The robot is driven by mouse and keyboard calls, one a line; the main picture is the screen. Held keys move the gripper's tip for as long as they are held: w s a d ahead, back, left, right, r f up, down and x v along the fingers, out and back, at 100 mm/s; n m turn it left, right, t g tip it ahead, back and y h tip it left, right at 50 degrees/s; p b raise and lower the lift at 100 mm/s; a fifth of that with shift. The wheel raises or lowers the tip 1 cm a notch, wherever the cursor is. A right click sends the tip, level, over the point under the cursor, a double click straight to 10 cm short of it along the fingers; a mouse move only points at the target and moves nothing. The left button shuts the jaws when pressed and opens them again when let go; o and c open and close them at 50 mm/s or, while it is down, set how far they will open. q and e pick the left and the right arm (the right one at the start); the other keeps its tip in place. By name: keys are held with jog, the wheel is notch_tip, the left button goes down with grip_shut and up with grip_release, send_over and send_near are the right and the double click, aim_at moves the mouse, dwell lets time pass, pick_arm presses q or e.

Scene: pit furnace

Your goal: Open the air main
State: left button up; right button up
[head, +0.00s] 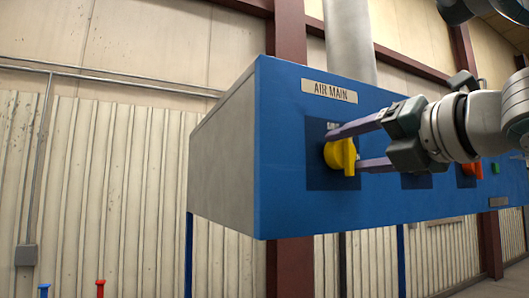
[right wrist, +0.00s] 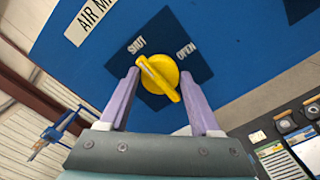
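The blue cabinet (head: 290,205) carries an "AIR MAIN" plate (head: 329,91). Below it is a round yellow knob (head: 340,155) with a raised ridge, on a dark square panel. In the right wrist view the knob (right wrist: 160,80) sits between the words SHUT (right wrist: 136,45) and OPEN (right wrist: 186,50). Its ridge slants from upper left, near SHUT, to lower right. My right gripper (head: 344,149) is open, with its two purple fingers on either side of the knob. In the wrist view gaps seem to show beside the knob; contact is unclear. My left gripper is not in view.
Farther right on the cabinet are an orange-red control (head: 471,170) and a green button (head: 495,168). A grey pipe (head: 350,40) rises behind the cabinet. Red (head: 100,287) and blue (head: 43,290) items stand at lower left. Boards (right wrist: 290,150) show at the right in the wrist view.

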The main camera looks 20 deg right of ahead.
jog(key=c, duration=0.9)
jog(key=shift+c, duration=0.2)
jog(key=shift+m, duration=0.5)
jog(key=m, duration=0.3)
jog(key=shift+f, duration=0.1)
jog(key=m+b, duration=0.1)
jog(key=m, duration=0.8)
jog(key=shift+m+b, duration=0.35)
jog(key=shift+m, duration=0.05)
jog(key=m, duration=0.3)
jog(key=shift+m, duration=0.6)
jog(key=shift+w, duration=0.1)
